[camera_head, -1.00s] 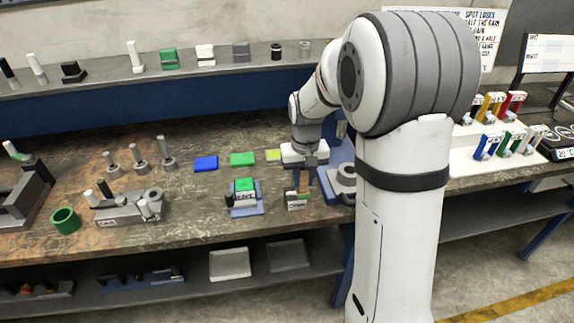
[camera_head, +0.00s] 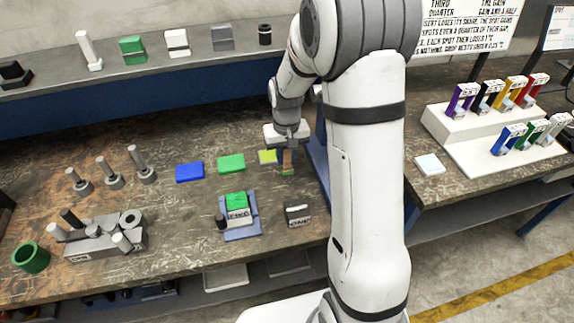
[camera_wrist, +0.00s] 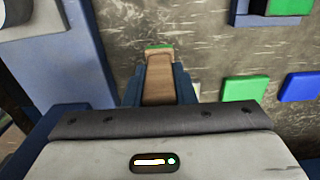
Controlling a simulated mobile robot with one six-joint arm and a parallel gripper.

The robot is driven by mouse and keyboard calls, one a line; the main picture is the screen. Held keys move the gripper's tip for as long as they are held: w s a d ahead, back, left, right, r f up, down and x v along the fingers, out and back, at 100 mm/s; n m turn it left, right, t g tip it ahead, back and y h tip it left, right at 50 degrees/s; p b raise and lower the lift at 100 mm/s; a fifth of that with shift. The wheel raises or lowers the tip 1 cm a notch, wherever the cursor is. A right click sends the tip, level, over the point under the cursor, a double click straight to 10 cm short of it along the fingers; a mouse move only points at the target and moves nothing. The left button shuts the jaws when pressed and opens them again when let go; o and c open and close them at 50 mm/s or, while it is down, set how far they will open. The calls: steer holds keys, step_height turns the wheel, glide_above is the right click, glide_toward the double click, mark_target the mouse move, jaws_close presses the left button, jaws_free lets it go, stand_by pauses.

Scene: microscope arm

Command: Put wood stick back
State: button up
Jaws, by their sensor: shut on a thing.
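The wood stick (camera_head: 287,161) is brown with a green lower end, and it hangs roughly upright below my gripper (camera_head: 288,148). In the wrist view the stick (camera_wrist: 161,82) lies between the two dark blue fingers of my gripper (camera_wrist: 160,90), with its green end (camera_wrist: 158,46) beyond the fingertips. My gripper is shut on it. The small dark block with a pale label (camera_head: 298,215) stands on the bench in front of the stick and apart from it. I cannot tell whether the green end touches the bench.
A yellow-green pad (camera_head: 267,157) lies just left of the stick, with a green block (camera_head: 231,164) and a blue block (camera_head: 190,172) further left. A blue stand with a green top (camera_head: 236,201) is nearby. A blue upright (camera_head: 317,165) is close on the right.

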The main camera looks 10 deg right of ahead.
mark_target(287, 167)
steer(key=shift+s+f+p, duration=0.1)
steer(key=shift+f+p, duration=0.2)
steer(key=shift+f, duration=1.95)
steer(key=shift+f, duration=0.25)
steer(key=o, duration=1)
steer(key=shift+r, duration=0.1)
step_height(287, 167, up, 12)
steer(key=shift+r+b, duration=0.1)
steer(key=shift+b, duration=0.5)
steer(key=s+r+t, duration=0.1)
steer(key=s+r, duration=0.2)
steer(key=s, duration=0.4)
steer(key=s+r+t, duration=0.1)
steer(key=s+r, duration=0.1)
steer(key=s, duration=0.5)
steer(key=s+r+t, duration=0.1)
steer(key=s+r, duration=0.2)
steer(key=s, duration=0.4)
steer(key=shift+s+d+r, duration=0.15)
steer(key=shift+s+r, duration=0.15)
steer(key=shift+s, duration=0.1)
